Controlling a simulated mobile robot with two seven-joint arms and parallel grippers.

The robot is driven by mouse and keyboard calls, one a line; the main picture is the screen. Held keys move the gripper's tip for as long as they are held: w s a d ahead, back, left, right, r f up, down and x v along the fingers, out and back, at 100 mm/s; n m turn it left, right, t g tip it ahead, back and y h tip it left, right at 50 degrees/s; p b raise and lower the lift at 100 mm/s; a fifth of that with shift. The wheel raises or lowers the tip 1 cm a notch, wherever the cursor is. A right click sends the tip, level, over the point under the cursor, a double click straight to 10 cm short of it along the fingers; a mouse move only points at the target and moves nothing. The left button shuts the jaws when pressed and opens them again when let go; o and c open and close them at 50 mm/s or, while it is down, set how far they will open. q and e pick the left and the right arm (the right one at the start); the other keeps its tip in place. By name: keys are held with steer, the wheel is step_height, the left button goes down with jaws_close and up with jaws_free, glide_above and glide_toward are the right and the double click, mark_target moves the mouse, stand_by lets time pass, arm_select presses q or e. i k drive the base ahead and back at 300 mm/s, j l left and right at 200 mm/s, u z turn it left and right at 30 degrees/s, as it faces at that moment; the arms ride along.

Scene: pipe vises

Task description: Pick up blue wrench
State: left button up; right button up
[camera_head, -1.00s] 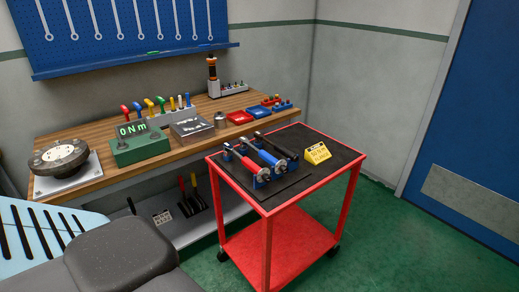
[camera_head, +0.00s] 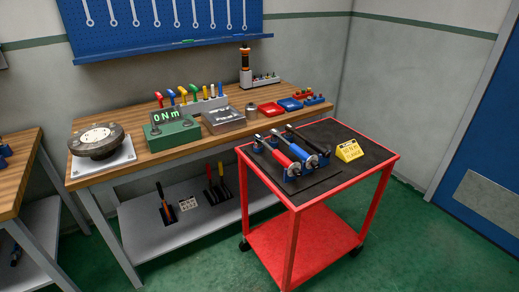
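The blue wrench (camera_head: 305,150) lies on the black top of the red cart, in a row between a red-handled wrench (camera_head: 285,157) and a black-handled one (camera_head: 306,138). The row seems to rest on small blue supports. Its blue handle shows, and its far end is too small to make out clearly. Neither of my grippers is in view.
The red cart (camera_head: 294,202) stands in front of a wooden workbench (camera_head: 139,165) holding a green torque display (camera_head: 171,133), a round dark fixture (camera_head: 97,139) and trays. A yellow sign block (camera_head: 349,151) sits right of the wrenches. Green floor is clear in front of the cart.

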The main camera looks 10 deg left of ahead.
mark_target(275, 135)
steer(key=j+u, duration=0.3)
steer(key=u, duration=0.15)
steer(key=j+u, duration=0.3)
steer(key=u, duration=0.15)
steer(key=i+j+u, duration=0.15)
steer(key=u, duration=0.3)
steer(key=j, duration=0.1)
